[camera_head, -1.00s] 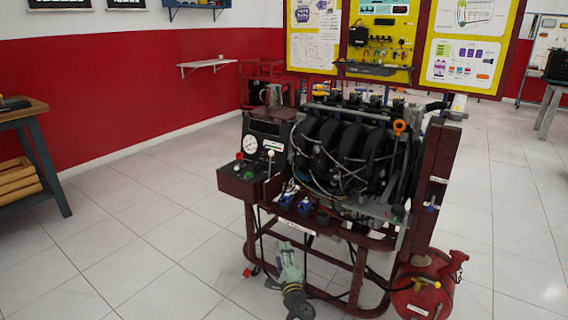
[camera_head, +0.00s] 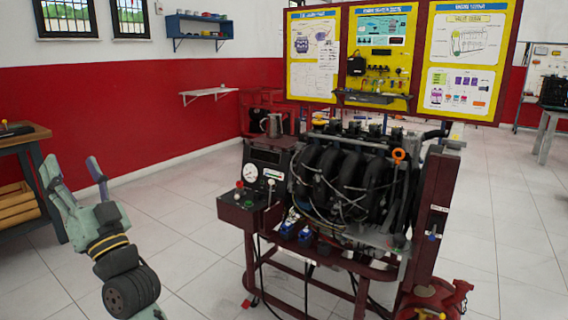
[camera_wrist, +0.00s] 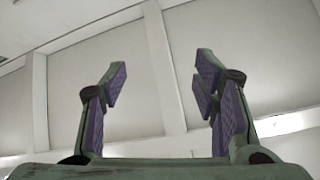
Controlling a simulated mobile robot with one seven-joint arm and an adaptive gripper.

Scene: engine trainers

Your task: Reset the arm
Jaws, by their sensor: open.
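My gripper (camera_head: 72,172) is at the lower left in the head view, raised and pointing up, left of the engine trainer. Its two fingers are spread apart with nothing between them. In the wrist view the open fingers (camera_wrist: 160,82) with purple pads stand against a pale ceiling with beams. The engine trainer (camera_head: 345,180) is a dark red frame with a black engine, hoses and a control box with a gauge. There is a clear gap between my gripper and the trainer.
A workbench (camera_head: 30,140) stands at the left edge, behind my gripper. A red tank (camera_head: 432,300) sits at the trainer's lower right. Yellow display boards (camera_head: 400,60) rise behind the engine. Tiled floor (camera_head: 190,230) is free between my gripper and the trainer.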

